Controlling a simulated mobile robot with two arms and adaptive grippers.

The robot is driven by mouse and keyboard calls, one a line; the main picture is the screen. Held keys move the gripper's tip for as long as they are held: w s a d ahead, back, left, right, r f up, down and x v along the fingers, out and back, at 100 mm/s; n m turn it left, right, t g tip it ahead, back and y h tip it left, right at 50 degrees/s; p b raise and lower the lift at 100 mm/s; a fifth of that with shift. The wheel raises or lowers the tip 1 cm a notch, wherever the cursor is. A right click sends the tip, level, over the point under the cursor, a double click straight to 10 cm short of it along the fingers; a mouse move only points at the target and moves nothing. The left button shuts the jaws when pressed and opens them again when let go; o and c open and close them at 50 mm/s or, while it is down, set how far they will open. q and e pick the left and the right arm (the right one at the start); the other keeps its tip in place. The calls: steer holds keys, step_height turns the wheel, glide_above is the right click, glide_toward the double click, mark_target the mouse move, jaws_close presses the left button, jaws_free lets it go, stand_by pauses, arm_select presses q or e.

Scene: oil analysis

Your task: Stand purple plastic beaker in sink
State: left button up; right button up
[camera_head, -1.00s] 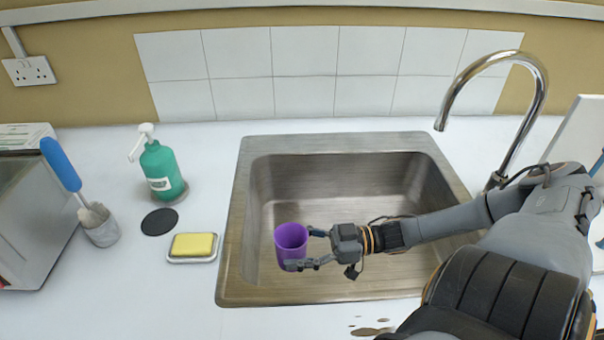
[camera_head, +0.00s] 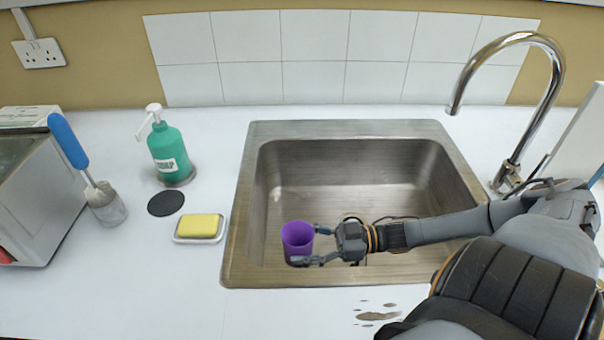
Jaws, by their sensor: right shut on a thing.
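The purple plastic beaker (camera_head: 297,240) is upright in the front left part of the sink area, seen from above. My right gripper (camera_head: 312,246) comes in from the right and is shut on the beaker, with its fingers at the beaker's right side and front. The sink (camera_head: 234,240) is a brushed steel basin set in the white counter. The beaker overlaps the basin in the picture; I cannot tell whether its base touches the sink floor. My left gripper does not show.
A chrome tap (camera_head: 548,85) arches at the back right of the sink. Left of the sink are a green soap bottle (camera_head: 168,152), a black disc (camera_head: 166,203), a yellow sponge (camera_head: 198,226) on a dish, and a blue-handled brush (camera_head: 68,142) in a holder. Brown spots (camera_head: 377,316) mark the front counter.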

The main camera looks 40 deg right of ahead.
steer(key=o, duration=0.9)
steer(key=shift+s+f, duration=0.2)
steer(key=shift+f, duration=0.25)
steer(key=o, duration=0.3)
steer(key=shift+a+f, duration=0.1)
steer(key=shift+f, duration=0.05)
steer(key=shift+r+p, duration=0.3)
steer(key=shift+r, duration=0.1)
steer(key=v, duration=0.7)
steer(key=shift+w+d+r+p, duration=0.15)
steer(key=shift+d+r+p, duration=0.2)
steer(key=shift+r+p, duration=0.1)
